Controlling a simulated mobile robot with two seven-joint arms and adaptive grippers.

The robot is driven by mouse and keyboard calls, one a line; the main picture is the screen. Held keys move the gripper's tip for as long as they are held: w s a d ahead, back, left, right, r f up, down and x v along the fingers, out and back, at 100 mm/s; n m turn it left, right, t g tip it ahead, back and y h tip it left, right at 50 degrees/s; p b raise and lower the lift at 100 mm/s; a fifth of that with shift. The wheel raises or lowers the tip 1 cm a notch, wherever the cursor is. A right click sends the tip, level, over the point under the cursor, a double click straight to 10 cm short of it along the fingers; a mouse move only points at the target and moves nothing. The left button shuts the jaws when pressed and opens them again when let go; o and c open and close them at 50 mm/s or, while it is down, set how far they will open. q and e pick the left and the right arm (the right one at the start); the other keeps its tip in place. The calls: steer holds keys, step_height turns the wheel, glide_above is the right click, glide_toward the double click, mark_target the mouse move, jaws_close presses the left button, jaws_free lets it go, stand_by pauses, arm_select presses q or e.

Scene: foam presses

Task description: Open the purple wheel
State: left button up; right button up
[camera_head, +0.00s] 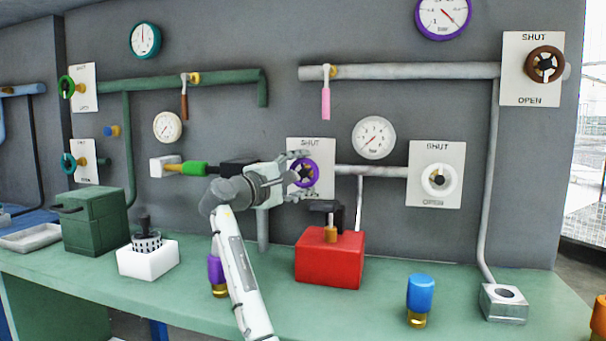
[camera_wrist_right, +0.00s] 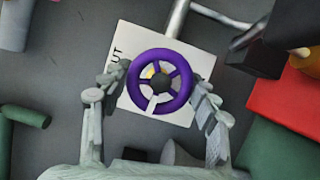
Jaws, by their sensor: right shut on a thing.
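The purple wheel (camera_head: 318,173) is mounted on a white wall plate (camera_head: 325,148) marked SHUT at its top. In the right wrist view, the purple wheel (camera_wrist_right: 133,86) shows face on, with a pale spoke pointing toward the bottom of the picture; the plate's lettering is at the left. My right gripper (camera_head: 298,176) reaches it from the left in the head view. In the right wrist view, the fingers of my right gripper (camera_wrist_right: 158,76) are on opposite sides of the wheel, shut on its rim. The plate's lower lettering is hard to read. My left gripper is not in view.
A red box (camera_head: 329,270) with a dark-handled part stands on the green bench below. A white wheel (camera_head: 427,180) is on a plate to the right. A blue-capped item (camera_head: 421,294), a purple-capped item (camera_head: 216,272) and a green box (camera_head: 94,222) stand on the bench.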

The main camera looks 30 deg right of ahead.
steer(key=shift+n, duration=0.4)
steer(key=o, duration=1.2)
steer(key=v, duration=1.2)
steer(key=shift+f, duration=0.15)
